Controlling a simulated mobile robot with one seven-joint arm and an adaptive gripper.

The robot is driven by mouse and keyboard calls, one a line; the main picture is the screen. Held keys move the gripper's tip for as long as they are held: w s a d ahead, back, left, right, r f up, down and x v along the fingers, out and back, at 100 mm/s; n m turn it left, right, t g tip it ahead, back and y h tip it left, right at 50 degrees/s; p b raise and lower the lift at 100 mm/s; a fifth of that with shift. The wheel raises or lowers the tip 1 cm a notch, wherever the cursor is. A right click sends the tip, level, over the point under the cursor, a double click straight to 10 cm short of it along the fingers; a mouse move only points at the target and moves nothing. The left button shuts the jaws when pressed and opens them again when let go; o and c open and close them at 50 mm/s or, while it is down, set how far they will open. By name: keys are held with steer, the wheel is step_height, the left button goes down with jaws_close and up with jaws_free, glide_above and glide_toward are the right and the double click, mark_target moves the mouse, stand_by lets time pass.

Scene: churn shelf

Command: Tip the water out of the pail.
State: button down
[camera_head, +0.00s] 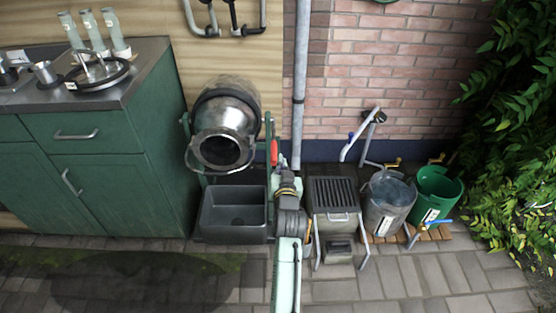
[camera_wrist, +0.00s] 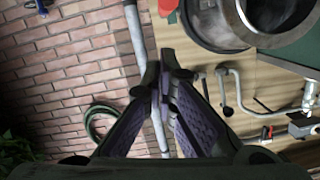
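A grey metal pail (camera_head: 388,205) stands on a wooden slat stand at the right in the head view. Its top looks glassy, but I cannot tell the water level. A green bucket (camera_head: 437,195) stands beside it on the right, its inside partly visible. Both look upright. My gripper (camera_wrist: 163,72) points toward the wall in the wrist view, with its purple-padded fingers together at the tips and nothing visible between them. In the head view my arm hides the fingertips. The gripper is left of the pail and apart from it. Neither pail shows in the wrist view.
A metal churn drum (camera_head: 224,122) hangs in a green frame above a dark tub (camera_head: 232,214). A grated drain box (camera_head: 336,205) stands between my arm and the pail. A bent wall pipe (camera_head: 360,135) is above. Green cabinet (camera_head: 85,165) left, foliage right; front paving is clear.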

steer(key=w+a+f+p, duration=0.1)
steer(key=w+f, duration=0.4)
steer(key=shift+w+p, duration=0.3)
steer(key=shift+w, duration=0.1)
steer(key=shift+a+f, duration=0.1)
